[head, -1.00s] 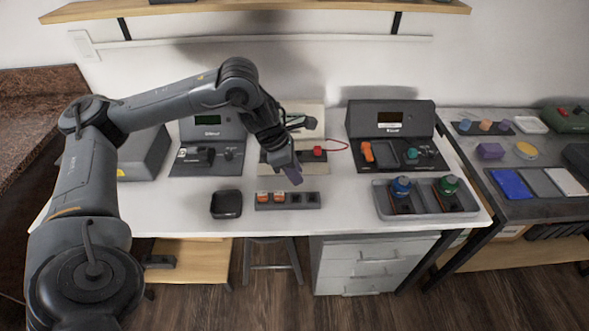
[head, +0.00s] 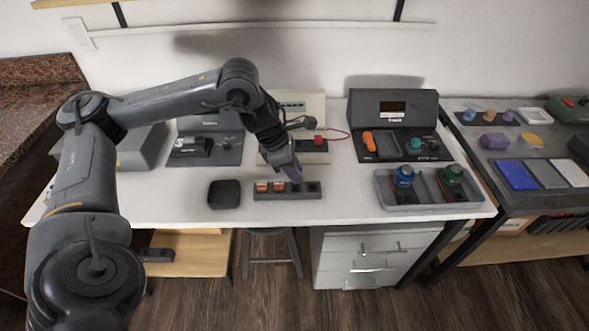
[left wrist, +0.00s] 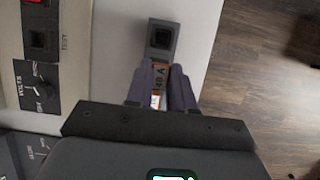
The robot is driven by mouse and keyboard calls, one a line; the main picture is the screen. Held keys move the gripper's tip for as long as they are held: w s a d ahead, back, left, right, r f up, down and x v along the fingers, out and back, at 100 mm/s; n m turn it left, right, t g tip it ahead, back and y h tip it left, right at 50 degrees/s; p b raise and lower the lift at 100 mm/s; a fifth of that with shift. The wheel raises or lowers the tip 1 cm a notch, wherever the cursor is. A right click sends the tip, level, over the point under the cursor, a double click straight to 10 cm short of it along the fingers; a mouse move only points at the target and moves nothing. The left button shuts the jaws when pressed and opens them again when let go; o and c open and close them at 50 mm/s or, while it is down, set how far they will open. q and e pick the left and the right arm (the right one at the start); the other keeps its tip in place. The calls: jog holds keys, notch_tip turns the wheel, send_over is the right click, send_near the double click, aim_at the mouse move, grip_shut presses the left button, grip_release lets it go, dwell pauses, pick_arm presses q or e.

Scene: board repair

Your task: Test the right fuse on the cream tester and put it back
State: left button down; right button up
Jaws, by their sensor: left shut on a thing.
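The dark fuse strip (head: 288,195) lies near the table's front edge. Two orange fuses (head: 270,187) sit in its left sockets; its rightmost socket is empty, and an empty socket also shows in the left wrist view (left wrist: 160,38). My left gripper (head: 295,178) is over the strip just right of those fuses. In the left wrist view its purple fingers (left wrist: 162,95) are shut on an orange and white fuse (left wrist: 157,100). I cannot tell how deep the fuse sits. The cream tester (head: 312,105) stands behind, partly hidden by my arm. My right gripper is out of view.
A black square box (head: 224,194) lies left of the strip. A grey tray (head: 427,208) with a blue-topped and a green-topped item stands at right. Grey instrument stations (head: 392,105) stand behind. The white table between strip and tray is clear.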

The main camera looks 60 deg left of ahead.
pick_arm(q)
jog(key=shift+f, duration=0.1)
dwell(0.4)
jog(key=shift+f+b, duration=0.45)
jog(key=shift+f, duration=0.15)
dwell(0.8)
jog(key=shift+f, duration=0.35)
dwell(0.6)
jog(key=shift+f, duration=0.1)
dwell(0.5)
jog(key=shift+f, duration=0.15)
dwell(0.7)
jog(key=shift+f+b, duration=0.4)
dwell(0.4)
jog(key=c, duration=0.6)
grip_release()
